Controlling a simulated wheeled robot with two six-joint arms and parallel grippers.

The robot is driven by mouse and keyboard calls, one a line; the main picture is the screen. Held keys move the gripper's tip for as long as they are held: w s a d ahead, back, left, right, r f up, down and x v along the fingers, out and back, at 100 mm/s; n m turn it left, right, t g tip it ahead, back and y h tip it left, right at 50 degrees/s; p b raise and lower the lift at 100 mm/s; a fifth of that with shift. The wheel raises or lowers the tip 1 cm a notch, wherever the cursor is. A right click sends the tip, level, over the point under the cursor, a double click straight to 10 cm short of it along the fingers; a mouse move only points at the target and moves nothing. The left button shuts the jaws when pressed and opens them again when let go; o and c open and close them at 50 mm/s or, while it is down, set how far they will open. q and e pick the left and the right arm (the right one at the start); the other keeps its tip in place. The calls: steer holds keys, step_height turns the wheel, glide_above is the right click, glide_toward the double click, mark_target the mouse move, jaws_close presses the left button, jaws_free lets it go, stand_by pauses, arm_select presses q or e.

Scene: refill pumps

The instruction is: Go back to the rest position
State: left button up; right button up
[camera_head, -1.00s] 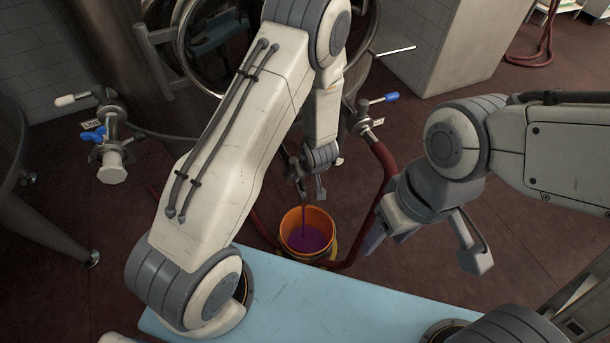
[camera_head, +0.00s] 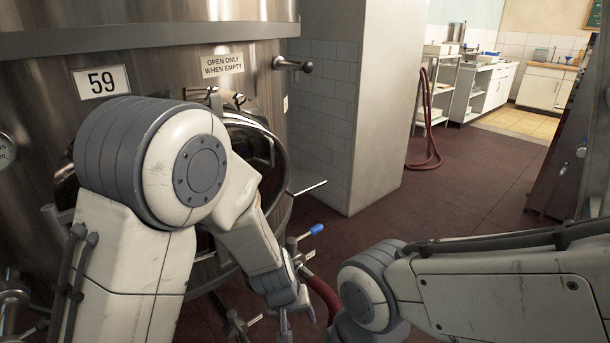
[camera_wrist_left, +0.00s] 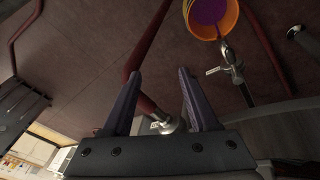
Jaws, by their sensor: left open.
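My left arm comes in from the left in the head view and bends down to my left gripper (camera_head: 297,320) at the bottom edge. In the left wrist view its two dark fingers (camera_wrist_left: 160,100) stand apart with nothing between them. The orange bucket (camera_wrist_left: 234,22) with purple liquid shows at the top of the left wrist view, away from the fingers. It is not seen in the head view. My right arm reaches in from the right in the head view; its gripper is below the frame.
A steel tank (camera_head: 240,40) marked 59 stands close behind my left arm. A blue-handled valve (camera_head: 316,229) and a red hose (camera_head: 322,291) are beside the left gripper. A tiled pillar (camera_head: 375,110) stands right of the tank. Open floor (camera_head: 470,180) lies to its right.

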arm_select(q)
steer(key=s+a+r+m+g, duration=0.15)
steer(key=s+r+m, duration=0.25)
steer(key=s+r, duration=0.45)
steer(key=s+a+r+m+g, duration=0.15)
steer(key=s+r+m, duration=0.35)
steer(key=s, duration=0.7)
step_height(320, 180, up, 14)
steer(key=y+p, duration=0.1)
steer(key=p, duration=1.2)
steer(key=shift+f+p, duration=0.2)
steer(key=shift+p, duration=0.1)
stand_by(2.0)
